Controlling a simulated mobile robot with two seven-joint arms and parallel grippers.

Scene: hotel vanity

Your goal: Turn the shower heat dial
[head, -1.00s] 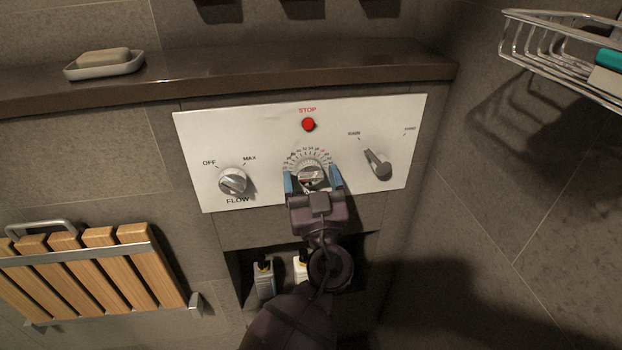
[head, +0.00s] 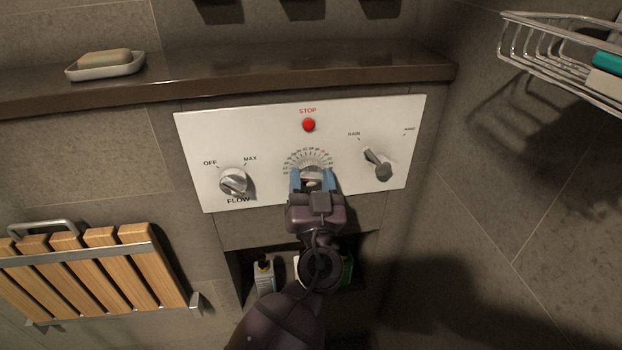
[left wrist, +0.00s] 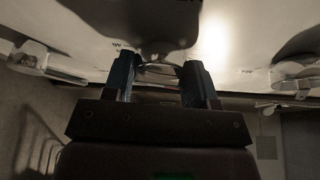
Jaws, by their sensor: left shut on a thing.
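The heat dial (head: 312,173) is the round silver knob with a numbered scale in the middle of the white control panel (head: 270,130). My left gripper (head: 313,180) reaches up from below, and its two blue fingers are shut on the dial's sides. In the left wrist view, the fingers (left wrist: 158,75) stand on both sides of the dial (left wrist: 158,69), which is partly in shadow. The lower part of the dial is partly hidden by the gripper. My right gripper is not in view.
The flow knob (head: 233,181) is left of the dial, the rain lever (head: 378,163) is right, and the red stop button (head: 308,125) is above. A brown ledge (head: 230,78) overhangs the panel. Bottles (head: 264,277) stand in the niche below. A wire basket (head: 560,55) hangs at upper right.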

